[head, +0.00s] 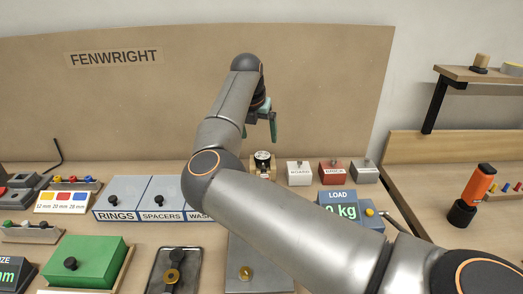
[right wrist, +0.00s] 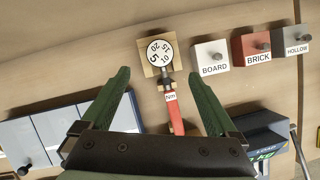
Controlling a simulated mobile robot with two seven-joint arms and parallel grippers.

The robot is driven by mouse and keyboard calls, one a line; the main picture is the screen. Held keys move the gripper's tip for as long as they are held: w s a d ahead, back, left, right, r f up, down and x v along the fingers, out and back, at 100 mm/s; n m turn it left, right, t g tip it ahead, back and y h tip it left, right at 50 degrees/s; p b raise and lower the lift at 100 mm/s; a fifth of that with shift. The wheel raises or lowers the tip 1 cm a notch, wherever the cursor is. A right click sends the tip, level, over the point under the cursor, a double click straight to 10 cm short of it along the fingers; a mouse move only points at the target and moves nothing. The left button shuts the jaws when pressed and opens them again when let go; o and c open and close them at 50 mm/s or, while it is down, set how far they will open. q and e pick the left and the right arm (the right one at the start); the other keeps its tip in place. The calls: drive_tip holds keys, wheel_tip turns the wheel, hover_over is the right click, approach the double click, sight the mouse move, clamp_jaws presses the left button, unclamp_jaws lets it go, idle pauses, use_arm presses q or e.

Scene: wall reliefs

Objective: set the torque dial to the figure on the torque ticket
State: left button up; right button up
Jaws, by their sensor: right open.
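The torque dial (right wrist: 155,54) is a round white face with black figures, among them 5, 10, 15 and 20, on a wooden block (right wrist: 148,72). It also shows small in the head view (head: 262,157). Below it lies a tool with a red handle (right wrist: 175,118) and a small white tag (right wrist: 170,97), seemingly lettered Nm. My right gripper (right wrist: 158,76) is open, its green fingers apart on either side of the dial and tool, holding nothing. In the head view it (head: 260,134) hangs above the dial. I cannot make out a torque ticket. My left gripper is out of view.
Blocks marked BOARD (right wrist: 211,56), BRICK (right wrist: 251,47) and HOLLOW (right wrist: 291,41) stand right of the dial. A LOAD display (head: 339,204) is nearer. Lidded bins (head: 113,201) stand left. The FENWRIGHT back panel (head: 150,100) rises behind.

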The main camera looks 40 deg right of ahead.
sight(262, 156)
drive_tip(key=x, duration=0.9)
drive_tip(key=shift+p, duration=0.4)
drive_tip(key=c, duration=1.4)
